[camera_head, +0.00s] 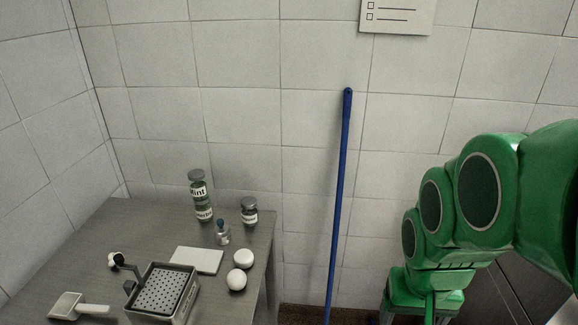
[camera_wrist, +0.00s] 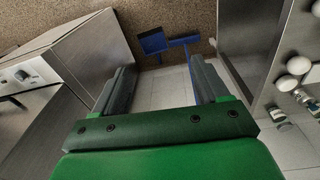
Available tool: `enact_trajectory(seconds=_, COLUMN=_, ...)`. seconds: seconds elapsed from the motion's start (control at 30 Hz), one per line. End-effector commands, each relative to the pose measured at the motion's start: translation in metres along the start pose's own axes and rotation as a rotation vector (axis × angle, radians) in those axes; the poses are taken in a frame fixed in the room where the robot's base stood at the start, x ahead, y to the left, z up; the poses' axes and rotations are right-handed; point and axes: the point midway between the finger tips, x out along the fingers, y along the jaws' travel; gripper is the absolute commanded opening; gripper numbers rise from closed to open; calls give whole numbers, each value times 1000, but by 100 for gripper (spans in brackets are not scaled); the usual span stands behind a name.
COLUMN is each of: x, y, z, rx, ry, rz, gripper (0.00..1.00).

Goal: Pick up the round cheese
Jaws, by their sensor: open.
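Two white round items lie at the right side of the grey table (camera_head: 95,245) in the head view. The rear one (camera_head: 243,257) looks slightly flattened, like a round cheese; the front one (camera_head: 236,280) looks more like a ball. I cannot tell for certain which is the cheese. White round items also show at the right edge of the wrist view (camera_wrist: 298,66). My gripper (camera_wrist: 160,72) is open and empty, pointing down over the floor. It is well to the right of the table in the head view, apart from both items.
On the table are a metal box with a perforated top (camera_head: 165,288), a white board (camera_head: 196,260), a tall jar (camera_head: 201,198), a small jar (camera_head: 249,211), a small bottle (camera_head: 222,234) and a white scoop (camera_head: 68,304). A blue pole (camera_head: 340,190) stands between table and arm.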

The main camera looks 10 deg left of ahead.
Motion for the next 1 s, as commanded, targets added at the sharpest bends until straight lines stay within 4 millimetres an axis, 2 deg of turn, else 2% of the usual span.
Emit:
enact_trajectory(seconds=0.03, x=-1, y=-1, z=-26, rx=15, ry=64, rz=6, gripper=74)
enact_trajectory(seconds=0.1, x=-4, y=-3, z=-61, rx=39, ry=157, rz=8, gripper=74)
enact_trajectory(seconds=0.33, x=-26, y=-18, z=-170, rx=97, ry=459, rz=-20, gripper=74)
enact_trajectory(seconds=0.5, x=-37, y=-2, z=-245, rx=19, ry=652, rz=62, gripper=74)
enact_trajectory(seconds=0.6, x=-44, y=-1, z=-285, rx=-61, ry=755, rz=104, gripper=74)
enact_trajectory(seconds=0.77, x=-49, y=-14, z=-341, rx=-224, ry=893, rz=141, gripper=74)
enact_trajectory(seconds=0.87, x=-45, y=-31, z=-369, rx=-340, ry=958, rz=142, gripper=74)
enact_trajectory(seconds=1.0, x=-32, y=-66, z=-399, rx=-518, ry=1030, rz=109, gripper=74)
